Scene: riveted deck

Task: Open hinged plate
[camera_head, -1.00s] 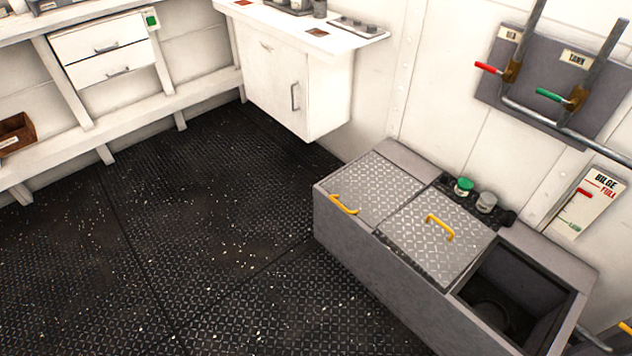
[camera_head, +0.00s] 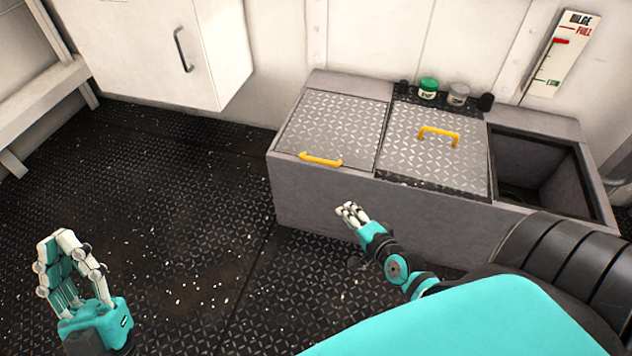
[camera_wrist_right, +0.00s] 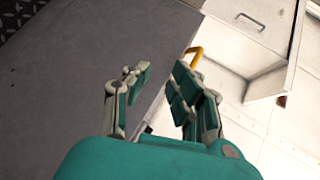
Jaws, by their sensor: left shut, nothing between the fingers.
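A grey box (camera_head: 315,205) stands against the wall. A diamond-patterned metal plate (camera_head: 330,125) lies flat over its left part, with a yellow handle (camera_head: 320,159) at its front edge. A second patterned plate (camera_head: 435,150) with a yellow handle (camera_head: 439,134) covers the middle. I cannot tell which plate is hinged. My right gripper (camera_head: 352,211) is in front of the box, below and right of the left plate's handle, apart from it. In the right wrist view its fingers (camera_wrist_right: 162,88) are spread and empty, with a yellow handle (camera_wrist_right: 194,54) beyond them. My left gripper (camera_head: 70,250) is shut and empty over the floor at left.
The box's right compartment (camera_head: 530,170) is open. A green-lidded jar (camera_head: 428,88) and a grey-lidded jar (camera_head: 458,94) stand behind the middle plate. A white cabinet (camera_head: 150,45) hangs at the upper left.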

